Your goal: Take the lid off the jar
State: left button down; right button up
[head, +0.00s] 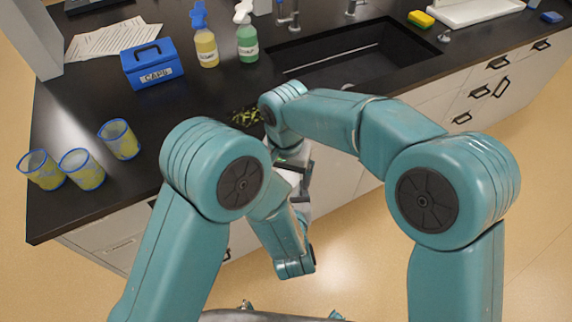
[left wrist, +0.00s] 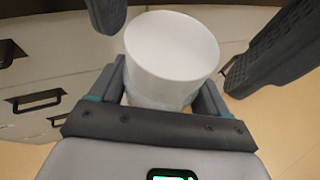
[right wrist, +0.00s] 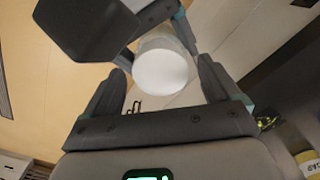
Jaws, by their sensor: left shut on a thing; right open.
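The white jar (left wrist: 160,98) is between the fingers of my left gripper (left wrist: 158,88), which is shut on it. Its round white end, apparently the lid (left wrist: 172,45), faces away from the left palm. In the right wrist view that white end (right wrist: 160,70) faces my right gripper (right wrist: 162,66). The right gripper is open, its fingers apart on either side of the white end; I see no contact. The left gripper's dark body shows at the top of the right wrist view. In the head view my arms mostly hide the jar and both grippers.
The black counter lies behind my arms. It holds a blue CAPS box (head: 153,65), three blue-rimmed cups (head: 120,140) at left, yellow (head: 206,50) and green (head: 247,44) bottles, and a sink (head: 345,58). White drawers with dark handles (head: 480,92) front it. Open floor lies nearer me.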

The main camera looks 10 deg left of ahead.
jog(key=c, duration=1.2)
jog(key=n, duration=1.3)
jog(key=shift+w, duration=0.1)
jog(key=o, duration=1.2)
